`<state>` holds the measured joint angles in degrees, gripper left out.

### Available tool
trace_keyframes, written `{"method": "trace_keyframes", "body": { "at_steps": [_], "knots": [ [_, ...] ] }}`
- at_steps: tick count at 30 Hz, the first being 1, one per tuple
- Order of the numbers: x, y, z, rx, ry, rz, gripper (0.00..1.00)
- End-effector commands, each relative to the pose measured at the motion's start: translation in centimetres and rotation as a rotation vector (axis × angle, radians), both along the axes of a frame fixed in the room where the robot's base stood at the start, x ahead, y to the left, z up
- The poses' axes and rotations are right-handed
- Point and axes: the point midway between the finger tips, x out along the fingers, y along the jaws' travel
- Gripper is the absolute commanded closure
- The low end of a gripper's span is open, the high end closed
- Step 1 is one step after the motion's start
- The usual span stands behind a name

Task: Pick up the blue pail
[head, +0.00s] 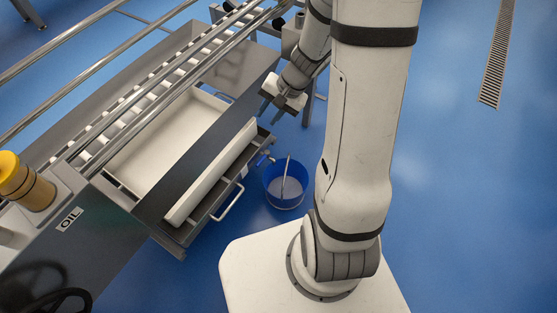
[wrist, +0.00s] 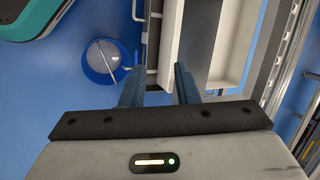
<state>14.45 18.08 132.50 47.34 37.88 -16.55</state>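The blue pail (head: 272,186) stands upright on the blue floor, just right of a pulled-out drawer, with a thin metal bail across its mouth. In the wrist view the pail (wrist: 92,60) is left of my fingers, apart from them. My gripper (head: 268,110) is above and behind the pail in the head view, over the drawer's far corner. In the wrist view my gripper (wrist: 157,80) is open and empty, with the drawer edge showing beyond the gap between its fingers.
The drawer (head: 190,241) has a bar handle (head: 229,202) close to the pail's left side. A roller conveyor with rails (head: 120,78) runs along the left. Open floor (head: 455,190) lies to the right.

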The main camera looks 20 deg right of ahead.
Motion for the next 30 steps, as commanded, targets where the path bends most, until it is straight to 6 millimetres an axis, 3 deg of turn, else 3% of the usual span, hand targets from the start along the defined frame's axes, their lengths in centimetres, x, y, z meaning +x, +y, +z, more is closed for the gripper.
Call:
{"method": "trace_keyframes", "body": {
  "at_steps": [1, 8, 12, 15, 18, 22, 30],
  "knots": [
    [0.7, -0.8, -4.9, 0.025, 0.031, -0.069, 0.72],
    [2.3, -4.7, -20.4, 0.092, 0.140, -0.378, 0.72],
    [1.4, -7.0, -30.5, 0.104, 0.223, -0.569, 0.72],
    [0.0, -8.4, -36.9, 0.100, 0.283, -0.693, 0.72],
    [-1.7, -9.4, -42.1, 0.091, 0.338, -0.791, 0.72],
    [-3.4, -10.0, -46.3, 0.081, 0.387, -0.876, 0.72],
    [-4.2, -9.7, -49.8, 0.071, 0.416, -0.919, 0.72]
  ]
}}
